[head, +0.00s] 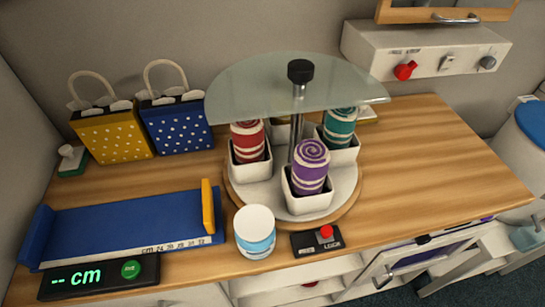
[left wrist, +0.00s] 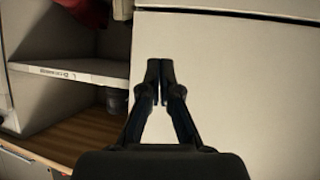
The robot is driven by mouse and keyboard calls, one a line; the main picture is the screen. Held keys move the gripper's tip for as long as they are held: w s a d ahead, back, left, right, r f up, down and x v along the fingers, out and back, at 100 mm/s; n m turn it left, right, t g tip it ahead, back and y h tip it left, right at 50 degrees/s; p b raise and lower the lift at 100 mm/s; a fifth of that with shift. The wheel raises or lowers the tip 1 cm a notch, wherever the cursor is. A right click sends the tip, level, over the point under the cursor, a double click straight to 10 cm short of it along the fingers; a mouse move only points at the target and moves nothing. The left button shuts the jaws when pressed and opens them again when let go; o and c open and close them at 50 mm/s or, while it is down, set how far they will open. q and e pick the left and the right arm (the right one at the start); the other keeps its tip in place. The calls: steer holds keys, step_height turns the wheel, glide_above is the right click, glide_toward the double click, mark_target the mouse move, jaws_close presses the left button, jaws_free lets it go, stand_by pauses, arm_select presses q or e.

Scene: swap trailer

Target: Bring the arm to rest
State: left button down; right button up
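My left gripper (left wrist: 153,80) shows in the left wrist view with its two dark fingertips close together and nothing visible between them. It is in front of a pale panel (left wrist: 235,90), beside an open shelf space. Neither of my arms nor grippers shows in the head view. My right gripper is in no frame.
A wooden counter (head: 430,165) carries a round carousel (head: 345,205) with rolled towels under a glass half-disc (head: 290,85). A blue measuring board (head: 120,228), white-and-blue jar (head: 255,232), yellow bag (head: 112,135) and blue bag (head: 178,128) stand left. The right counter is clear.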

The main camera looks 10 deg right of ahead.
arm_select(q)
steer(key=s+a+f+g+y, duration=0.15)
steer(key=s+f+g, duration=0.25)
steer(key=s, duration=0.4)
steer(key=s+a+f+g, duration=0.3)
steer(key=s+f+g, duration=0.15)
steer(key=s, duration=0.45)
steer(key=s+a+f+g+y, duration=0.1)
steer(key=s+a+f+g, duration=0.15)
steer(key=s+g, duration=0.4)
arm_select(e)
steer(key=s+a+r+n+g+y, duration=0.1)
steer(key=s+r+n+g, duration=0.15)
steer(key=s, duration=0.75)
steer(key=s+a+r+n+g+y, duration=0.1)
steer(key=s+g, duration=0.3)
steer(key=s, duration=0.5)
arm_select(q)
steer(key=shift+w+d+r+t+p, duration=0.15)
steer(key=shift+w+r+t+p, duration=0.85)
steer(key=shift+p, duration=6.05)
steer(key=shift+w+d+r+t+p, duration=0.1)
steer(key=shift+w+r+t+p, duration=0.9)
steer(key=shift+p, duration=6.05)
arm_select(e)
steer(key=w+r+t, duration=0.3)
steer(key=w+r, duration=0.1)
steer(key=w, duration=0.1)
steer(key=shift+r, duration=0.15)
